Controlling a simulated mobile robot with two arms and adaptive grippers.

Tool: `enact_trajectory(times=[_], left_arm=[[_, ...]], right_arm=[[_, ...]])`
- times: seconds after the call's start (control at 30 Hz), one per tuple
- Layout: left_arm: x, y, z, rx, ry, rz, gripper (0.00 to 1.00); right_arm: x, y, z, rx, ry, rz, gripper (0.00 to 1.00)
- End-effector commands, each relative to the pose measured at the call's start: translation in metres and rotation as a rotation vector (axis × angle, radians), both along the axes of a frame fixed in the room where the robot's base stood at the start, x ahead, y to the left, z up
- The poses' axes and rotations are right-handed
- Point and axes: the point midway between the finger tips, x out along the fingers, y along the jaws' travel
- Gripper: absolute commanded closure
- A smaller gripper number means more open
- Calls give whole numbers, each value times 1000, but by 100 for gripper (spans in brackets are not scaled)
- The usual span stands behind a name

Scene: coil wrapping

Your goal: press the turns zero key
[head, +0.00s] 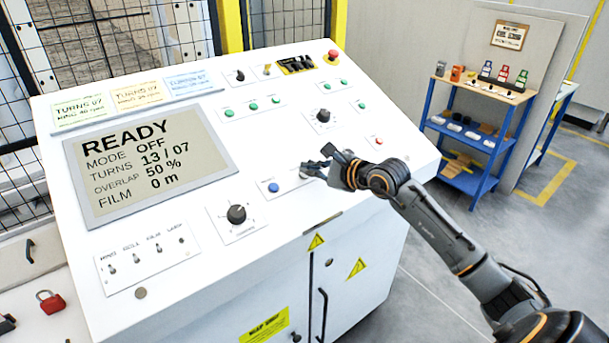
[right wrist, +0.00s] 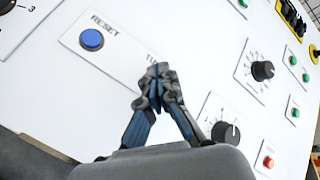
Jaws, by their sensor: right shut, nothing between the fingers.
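The control panel (head: 180,240) has a grey display (head: 150,163) reading READY, mode OFF, turns 13 / 07, overlap 50 %, film 0 m. A small plate on the panel carries a blue key (head: 274,187), labelled RESET in the right wrist view (right wrist: 92,39). Beside it a label starting "TU" is partly covered by my right gripper (right wrist: 158,76), and the key under that label is hidden. My right gripper, also in the head view (head: 312,168), is shut and empty, its fingertips at this plate. I cannot tell whether they touch it. My left gripper is not in view.
A black rotary knob (head: 236,214) sits left of the plate and another (head: 323,116) above right. Green buttons (head: 253,106) and a red emergency stop (head: 332,56) lie farther up. A row of toggle switches (head: 134,257) is at lower left. A blue shelf (head: 470,182) stands at right.

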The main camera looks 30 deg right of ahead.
Motion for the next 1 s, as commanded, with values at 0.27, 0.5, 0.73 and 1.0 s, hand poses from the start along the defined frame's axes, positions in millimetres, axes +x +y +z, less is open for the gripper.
enact_trajectory(times=[0.27,0.5,0.73,1.0], left_arm=[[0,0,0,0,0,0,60],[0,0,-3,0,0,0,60],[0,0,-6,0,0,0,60],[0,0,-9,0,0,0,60]], right_arm=[[0,0,0,0,0,0,100],[1,0,-3,0,0,0,100],[2,0,-5,0,0,0,100],[3,0,-8,0,1,1,100]])
